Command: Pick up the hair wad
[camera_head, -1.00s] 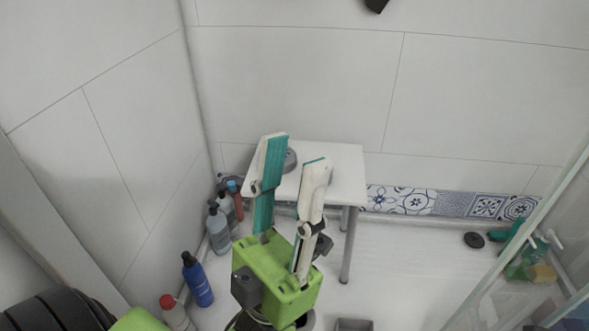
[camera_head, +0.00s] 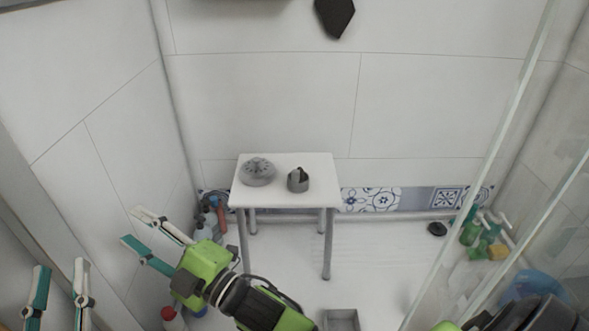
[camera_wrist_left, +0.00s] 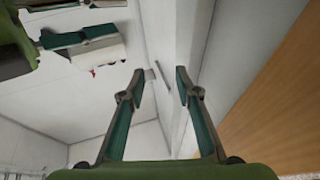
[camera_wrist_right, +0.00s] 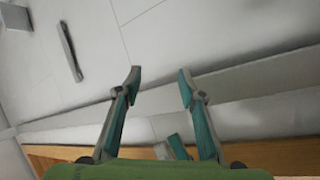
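No hair wad can be made out for certain. On the white stool (camera_head: 278,197) at the back stand a round grey ridged drain piece (camera_head: 258,172) and a small grey cup-like piece (camera_head: 298,183) with something dark at its top, too small to identify. My left gripper (camera_head: 62,266) is at the lower left, fingers apart and empty; its fingers also show in the left wrist view (camera_wrist_left: 160,75). My right gripper (camera_head: 132,226) is left of the stool, pointing left, fingers apart and empty; the right wrist view (camera_wrist_right: 158,76) shows only wall and edges between them.
Several bottles (camera_head: 210,217) stand along the left wall by the stool. A grey box (camera_head: 341,319) lies on the floor in front. A dark round piece (camera_head: 437,229) and green bottles (camera_head: 470,230) are at the right, near the glass panel (camera_head: 490,160). The middle floor is clear.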

